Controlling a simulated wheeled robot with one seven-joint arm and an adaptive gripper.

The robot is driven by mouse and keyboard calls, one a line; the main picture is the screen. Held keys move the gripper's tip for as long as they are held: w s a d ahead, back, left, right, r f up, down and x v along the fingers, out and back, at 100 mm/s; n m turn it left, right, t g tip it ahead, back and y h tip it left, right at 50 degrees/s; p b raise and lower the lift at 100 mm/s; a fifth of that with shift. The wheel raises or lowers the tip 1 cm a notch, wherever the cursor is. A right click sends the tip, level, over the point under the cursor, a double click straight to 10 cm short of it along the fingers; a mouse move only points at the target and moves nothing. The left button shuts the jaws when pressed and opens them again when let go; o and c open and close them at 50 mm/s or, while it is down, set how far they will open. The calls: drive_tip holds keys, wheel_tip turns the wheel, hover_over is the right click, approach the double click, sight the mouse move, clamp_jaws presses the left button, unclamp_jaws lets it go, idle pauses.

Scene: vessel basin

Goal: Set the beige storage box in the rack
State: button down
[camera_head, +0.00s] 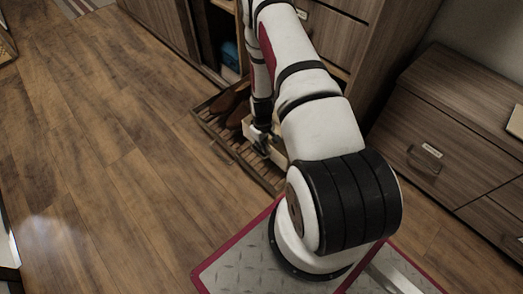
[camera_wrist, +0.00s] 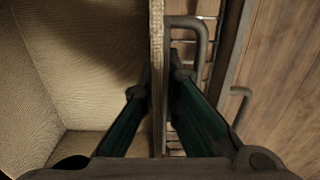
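The beige storage box (camera_head: 276,155) is partly hidden behind my arm in the head view. In the wrist view the open inside of the box (camera_wrist: 85,70) fills the left, with its woven lining showing. My gripper (camera_head: 261,140) is at the box's near side. In the wrist view my gripper (camera_wrist: 159,80) has one finger inside the box and one outside, both close against its upright wall. It looks shut on that wall. The rack (camera_head: 214,128) is a low, pulled-out slatted tray; the box is at or over its right part. Contact underneath is hidden.
Brown shoes (camera_head: 229,103) lie in the rack left of the box. A cabinet with an open compartment holding a blue item (camera_head: 229,55) stands behind. A drawer unit (camera_head: 440,150) stands at the right. The wood floor (camera_head: 110,150) at the left is clear.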

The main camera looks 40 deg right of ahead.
drive_tip(key=shift+w+d+f, duration=0.1)
drive_tip(key=shift+w+d, duration=0.05)
drive_tip(key=shift+w, duration=0.45)
drive_tip(key=shift+f+b, duration=1.25)
drive_tip(key=shift+f, duration=0.5)
drive_tip(key=c, duration=1.8)
unclamp_jaws()
